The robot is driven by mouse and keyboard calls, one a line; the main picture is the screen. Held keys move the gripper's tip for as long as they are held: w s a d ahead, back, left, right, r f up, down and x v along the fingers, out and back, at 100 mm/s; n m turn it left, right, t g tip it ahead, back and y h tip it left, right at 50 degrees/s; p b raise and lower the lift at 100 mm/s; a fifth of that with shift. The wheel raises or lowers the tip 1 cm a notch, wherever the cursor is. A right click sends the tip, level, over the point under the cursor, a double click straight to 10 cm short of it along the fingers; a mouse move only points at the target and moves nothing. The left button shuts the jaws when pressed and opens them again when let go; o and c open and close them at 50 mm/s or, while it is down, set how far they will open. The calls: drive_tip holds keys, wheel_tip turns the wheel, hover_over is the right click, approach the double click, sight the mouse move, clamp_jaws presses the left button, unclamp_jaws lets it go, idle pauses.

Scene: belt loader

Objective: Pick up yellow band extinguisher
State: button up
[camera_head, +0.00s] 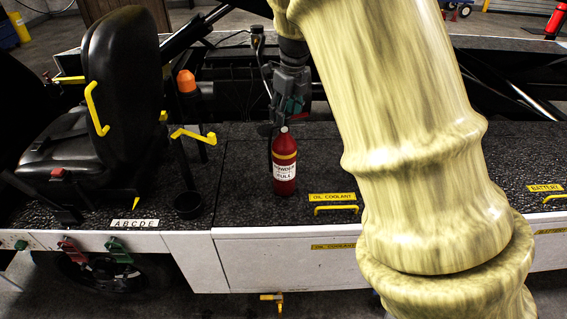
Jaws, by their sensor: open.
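The red extinguisher (285,180) with a yellow band near its top and a white label stands upright on the black deck of the loader. A dark hose or handle part shows along its left side. My gripper (283,122) points down right above the extinguisher's top, with its fingers open. The fingertips are close to the extinguisher's head. I cannot tell whether they touch it.
A black seat (125,90) with yellow levers stands on the left. A black cup-like holder (188,204) is left of the extinguisher. A yellow handle (336,209) lies to its right. Another red extinguisher (556,20) is far off at upper right.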

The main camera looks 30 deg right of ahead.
drive_tip(key=shift+s+a+f+p, duration=0.1)
drive_tip(key=shift+f+p, duration=0.4)
drive_tip(key=f, duration=0.2)
drive_tip(key=f+p, duration=0.1)
drive_tip(key=f, duration=0.1)
drive_tip(key=shift+w, duration=0.25)
drive_tip(key=shift+a, duration=0.1)
drive_tip(key=shift+s, duration=0.1)
clamp_jaws()
drive_tip(key=shift+r, duration=0.1)
